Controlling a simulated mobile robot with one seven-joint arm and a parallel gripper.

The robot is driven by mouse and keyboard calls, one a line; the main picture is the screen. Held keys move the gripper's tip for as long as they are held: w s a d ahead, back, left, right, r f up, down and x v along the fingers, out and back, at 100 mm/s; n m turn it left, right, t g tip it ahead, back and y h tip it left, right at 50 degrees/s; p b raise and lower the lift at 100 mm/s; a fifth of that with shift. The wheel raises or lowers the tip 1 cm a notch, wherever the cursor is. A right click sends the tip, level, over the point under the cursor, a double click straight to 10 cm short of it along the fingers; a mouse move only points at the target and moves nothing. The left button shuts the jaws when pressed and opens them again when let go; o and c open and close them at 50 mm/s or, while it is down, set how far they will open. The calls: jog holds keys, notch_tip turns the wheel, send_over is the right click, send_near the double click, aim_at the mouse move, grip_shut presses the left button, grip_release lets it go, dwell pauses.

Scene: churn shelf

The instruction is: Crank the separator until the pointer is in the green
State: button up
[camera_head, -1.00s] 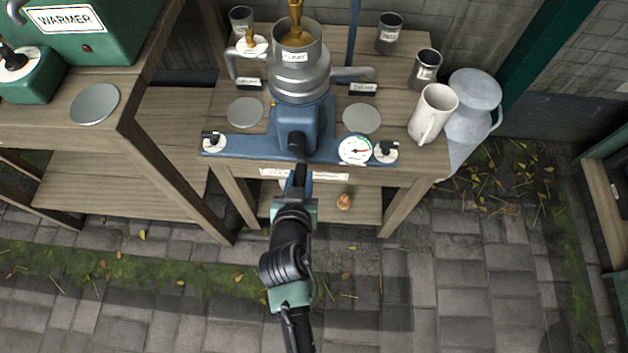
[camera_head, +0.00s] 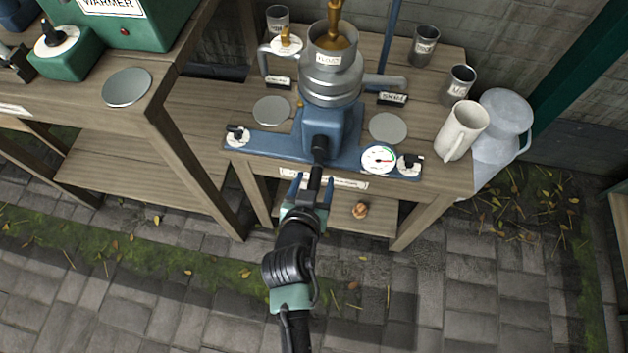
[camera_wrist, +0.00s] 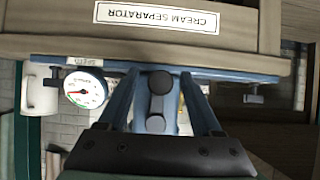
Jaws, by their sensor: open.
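The blue cream separator (camera_head: 325,130) stands on the wooden table, with a metal bowl (camera_head: 332,80) on top. Its black crank (camera_head: 319,152) points down toward me at the front. My gripper (camera_head: 313,179) is open, with one blue finger on each side of the crank's handle. In the wrist view the round dark crank ends (camera_wrist: 158,83) show between my open fingers (camera_wrist: 162,76). The white speed dial (camera_head: 378,159) sits right of the crank. In the wrist view the dial (camera_wrist: 84,88) shows its red pointer outside the green band.
A white jug (camera_head: 462,131) and a grey milk can (camera_head: 497,135) stand at right. Black knobs flank the separator base on the left (camera_head: 238,134) and right (camera_head: 409,163). A green warmer (camera_head: 125,35) is on the left bench. Paving in front is clear.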

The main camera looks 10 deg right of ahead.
jog(key=shift+r, duration=0.1)
jog(key=p+v, duration=0.4)
jog(key=v, duration=0.4)
dwell(0.5)
dwell(0.5)
jog(key=w+r+t, duration=0.3)
jog(key=w+r, duration=0.1)
jog(key=r, duration=0.7)
jog(key=w+d+r+t, duration=0.15)
jog(key=w+r, duration=0.35)
jog(key=r, duration=0.6)
jog(key=w+r+t, duration=0.4)
jog(key=r, duration=0.7)
jog(key=s+a+r+n+t+y+p, duration=0.1)
jog(key=s+r+p, duration=0.3)
jog(key=r, duration=1.2)
jog(key=s+a+r+n+t+y+p, duration=0.1)
jog(key=s+r+t+p, duration=0.3)
jog(key=r, duration=1.3)
jog(key=s+a+r+n+t+y+p, duration=0.1)
jog(key=s+r+t+p, duration=0.2)
jog(key=r+p, duration=0.6)
notch_tip(320, 180, up, 8)
jog(key=shift+s+a+f+n+y, duration=0.1)
jog(key=shift+s+a+n+y, duration=0.2)
jog(key=shift+s, duration=0.4)
